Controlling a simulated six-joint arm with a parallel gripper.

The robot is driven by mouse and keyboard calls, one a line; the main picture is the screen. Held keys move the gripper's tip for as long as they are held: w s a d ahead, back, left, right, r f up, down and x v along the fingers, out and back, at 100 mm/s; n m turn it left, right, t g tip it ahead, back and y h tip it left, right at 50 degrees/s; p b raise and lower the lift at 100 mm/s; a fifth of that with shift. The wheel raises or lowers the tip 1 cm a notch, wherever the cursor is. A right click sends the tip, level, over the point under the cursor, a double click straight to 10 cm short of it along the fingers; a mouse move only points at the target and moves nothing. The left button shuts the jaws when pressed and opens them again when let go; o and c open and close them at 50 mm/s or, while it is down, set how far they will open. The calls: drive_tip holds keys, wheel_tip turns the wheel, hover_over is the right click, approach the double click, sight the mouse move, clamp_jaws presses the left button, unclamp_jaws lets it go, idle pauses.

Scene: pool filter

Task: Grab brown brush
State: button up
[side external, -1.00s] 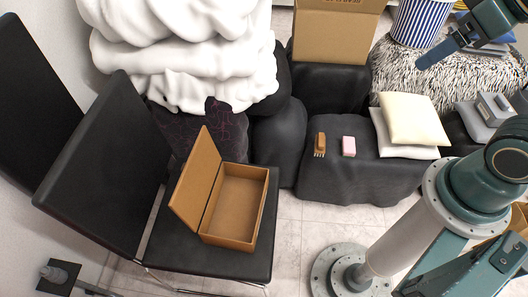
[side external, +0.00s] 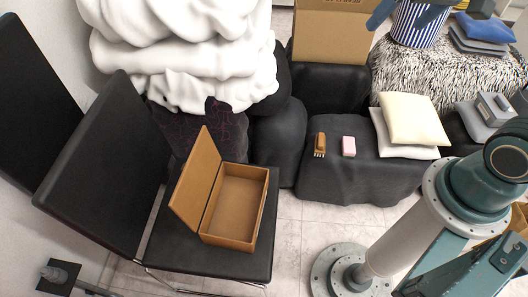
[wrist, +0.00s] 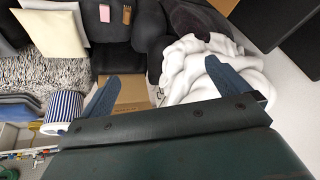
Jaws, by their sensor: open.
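The brown brush (side external: 320,143) lies on the dark grey draped block (side external: 345,180), bristles toward the front, just left of a pink block (side external: 348,146) and apart from it. In the wrist view the brush (wrist: 127,14) shows near the top edge, right of the pink block (wrist: 104,13). My gripper (wrist: 170,88) is open and empty, its two blue fingers spread wide. In the side view its blue fingers show only at the top edge, in front of the striped bin, well behind and above the brush. Nothing covers the brush.
Cream cushions (side external: 412,120) lie right of the pink block. An open cardboard box (side external: 335,35) and a striped bin (side external: 420,25) stand behind. An open brown box (side external: 235,205) sits on the black chair at left. White fabric (side external: 180,50) is piled high at back left.

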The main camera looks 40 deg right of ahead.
drive_tip(key=w+d+f+m, duration=0.2)
drive_tip(key=w+f+m, duration=0.1)
drive_tip(key=w, duration=0.4)
drive_tip(key=m+g+y, duration=0.2)
drive_tip(key=m, duration=1.3)
hover_over(321, 139)
drive_tip(key=w+d, duration=0.1)
drive_tip(key=w, duration=0.1)
wheel_tip(321, 139, down, 36)
drive_tip(key=s+d+f+m, duration=0.1)
drive_tip(key=s+f+m, duration=0.1)
drive_tip(key=f, duration=0.7)
drive_tip(key=s+d+f+m+y, duration=0.1)
drive_tip(key=s+f+m, duration=0.2)
drive_tip(key=f, duration=0.6)
drive_tip(key=shift+s+d+f+m, duration=0.15)
drive_tip(key=shift+d+m, duration=0.05)
drive_tip(key=shift+m, duration=0.2)
drive_tip(key=shift+x, duration=4.3)
drive_tip(key=shift+a, duration=0.1)
